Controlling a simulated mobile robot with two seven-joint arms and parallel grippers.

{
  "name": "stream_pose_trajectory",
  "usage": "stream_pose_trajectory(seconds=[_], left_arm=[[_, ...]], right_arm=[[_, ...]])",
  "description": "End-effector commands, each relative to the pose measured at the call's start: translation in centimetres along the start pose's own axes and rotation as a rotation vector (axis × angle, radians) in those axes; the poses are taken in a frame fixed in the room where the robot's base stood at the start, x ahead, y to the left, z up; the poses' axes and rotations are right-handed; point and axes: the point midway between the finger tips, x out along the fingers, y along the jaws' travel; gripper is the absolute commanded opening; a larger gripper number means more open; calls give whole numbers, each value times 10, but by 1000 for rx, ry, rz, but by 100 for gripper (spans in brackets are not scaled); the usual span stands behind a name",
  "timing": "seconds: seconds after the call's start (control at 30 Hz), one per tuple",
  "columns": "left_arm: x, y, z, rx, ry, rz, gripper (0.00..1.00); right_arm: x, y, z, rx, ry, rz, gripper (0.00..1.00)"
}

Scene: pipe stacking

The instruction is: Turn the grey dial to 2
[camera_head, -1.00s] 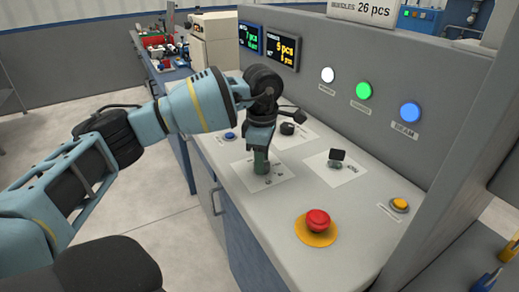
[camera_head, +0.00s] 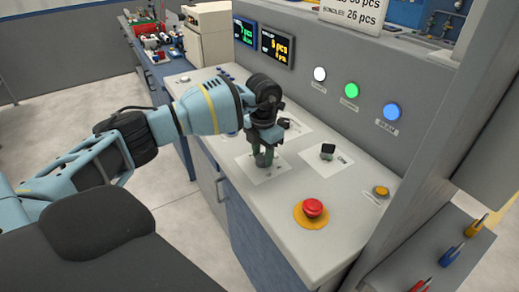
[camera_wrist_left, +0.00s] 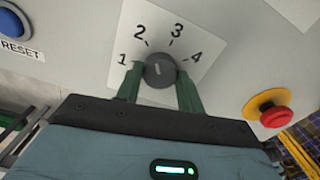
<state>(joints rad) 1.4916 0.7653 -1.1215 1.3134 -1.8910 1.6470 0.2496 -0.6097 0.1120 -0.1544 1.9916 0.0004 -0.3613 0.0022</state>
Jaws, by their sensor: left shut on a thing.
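The grey dial (camera_wrist_left: 159,70) sits on a white card (camera_wrist_left: 207,42) marked 1, 2, 3 and 4 in the left wrist view. A small light mark shows on its top, near the middle; I cannot tell for sure which number it points to. My left gripper (camera_wrist_left: 160,80) has one green finger on each side of the dial and is shut on it. In the head view my left gripper (camera_head: 264,158) points down at the card (camera_head: 272,174), and the dial is mostly hidden by the fingers. My right gripper is not in view.
A red emergency button (camera_head: 313,207) stands on the panel towards the front. A black switch (camera_head: 327,150) is right of my gripper, and another black knob (camera_head: 284,122) is behind it. White, green (camera_head: 351,90) and blue lamps line the upright panel. A blue reset button (camera_wrist_left: 12,22) is nearby.

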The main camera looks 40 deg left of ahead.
Motion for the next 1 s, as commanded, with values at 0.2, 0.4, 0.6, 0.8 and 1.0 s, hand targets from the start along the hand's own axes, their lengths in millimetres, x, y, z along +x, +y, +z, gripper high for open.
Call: stream_pose_trajectory(seconds=[0.2,0.4,0.6,0.8,1.0], left_arm=[[-4,0,1,-131,-5,0,15],[-3,0,0,-201,-3,1,15],[-2,1,0,-229,-3,1,15],[-1,1,0,-232,-2,1,15],[-1,1,0,-231,-2,1,40]], right_arm=[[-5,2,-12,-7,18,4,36],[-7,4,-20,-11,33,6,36],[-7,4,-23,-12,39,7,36],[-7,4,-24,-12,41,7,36],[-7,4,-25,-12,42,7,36]])
